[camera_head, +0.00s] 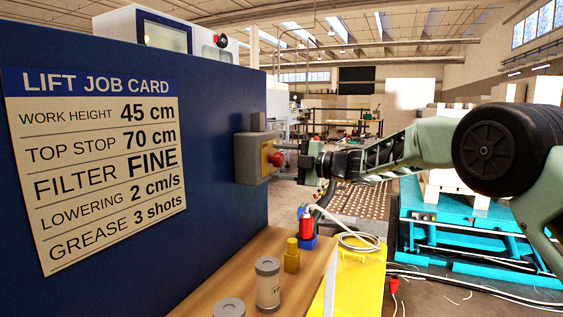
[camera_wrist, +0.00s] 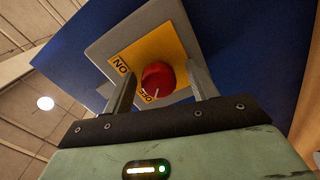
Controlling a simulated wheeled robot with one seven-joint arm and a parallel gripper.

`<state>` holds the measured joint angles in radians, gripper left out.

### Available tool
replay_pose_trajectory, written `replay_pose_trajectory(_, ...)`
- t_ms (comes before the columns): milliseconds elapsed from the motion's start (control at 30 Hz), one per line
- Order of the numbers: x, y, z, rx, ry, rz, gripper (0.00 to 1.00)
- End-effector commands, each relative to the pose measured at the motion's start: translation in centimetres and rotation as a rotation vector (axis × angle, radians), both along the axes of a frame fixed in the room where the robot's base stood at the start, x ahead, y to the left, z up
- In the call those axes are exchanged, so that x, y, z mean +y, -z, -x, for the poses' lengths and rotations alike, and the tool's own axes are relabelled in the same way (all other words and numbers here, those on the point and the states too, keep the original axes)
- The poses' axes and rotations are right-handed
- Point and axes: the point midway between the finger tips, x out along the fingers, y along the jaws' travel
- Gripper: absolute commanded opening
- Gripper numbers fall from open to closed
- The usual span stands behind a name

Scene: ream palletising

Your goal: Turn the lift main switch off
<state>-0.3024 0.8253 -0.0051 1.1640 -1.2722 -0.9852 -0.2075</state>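The lift main switch is a grey box (camera_head: 248,158) on the blue panel, with a red knob (camera_head: 276,158) on a yellow plate. In the wrist view the red knob (camera_wrist: 158,76) sits on the yellow plate (camera_wrist: 150,52), with ON at its left and OFF below. A white mark on the knob points down towards the OFF label, which is partly covered by the knob. My gripper (camera_head: 288,160) faces the knob. In the wrist view my gripper (camera_wrist: 162,68) is open, one finger on each side of the knob, with gaps visible on both sides.
A job card (camera_head: 95,160) hangs on the blue panel. A turquoise lift (camera_head: 470,235) with a pallet stands at right. Cables lie on the floor.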

Motion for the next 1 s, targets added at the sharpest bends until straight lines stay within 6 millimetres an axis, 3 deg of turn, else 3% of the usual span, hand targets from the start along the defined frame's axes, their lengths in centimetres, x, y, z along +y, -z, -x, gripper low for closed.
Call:
replay_pose_trajectory(233, 0.0, -0.1, 0.1, -0.001, -0.001, -0.002, 0.58)
replay_pose_trajectory(367, -1.0, -0.2, 0.4, 0.0, 0.001, -0.002, 0.58)
replay_pose_trajectory(1000, -13.9, -0.1, 5.1, -0.001, 0.003, -0.002, 0.58)
